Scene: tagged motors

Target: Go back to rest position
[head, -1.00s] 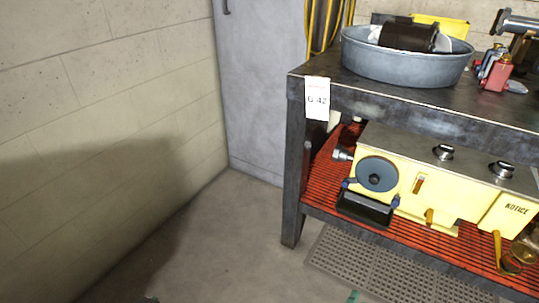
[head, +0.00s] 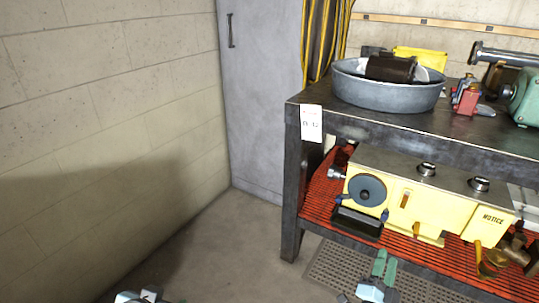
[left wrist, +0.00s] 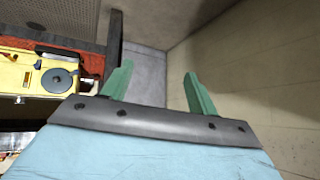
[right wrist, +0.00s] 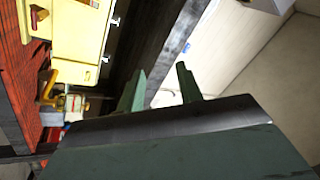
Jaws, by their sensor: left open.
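My right gripper (head: 386,258) is low in front of the bench, over the floor mat. Its two green fingers stand apart with nothing between them, as the right wrist view (right wrist: 158,80) also shows. My left gripper (left wrist: 158,72) is open and empty in the left wrist view, its fingers wide apart. In the head view only a bit of my left arm's end shows at the bottom edge, its fingers hidden. A dark brown motor (head: 390,68) lies in the round grey metal tub (head: 385,95) on the bench top, clear of both grippers.
The dark metal bench (head: 440,145) bears a tag (head: 311,123), a red device (head: 467,98) and a green machine (head: 525,97). A yellow machine (head: 410,200) sits on its red lower shelf. A grey cabinet (head: 262,100) stands behind. The floor at left is free, beside the wall.

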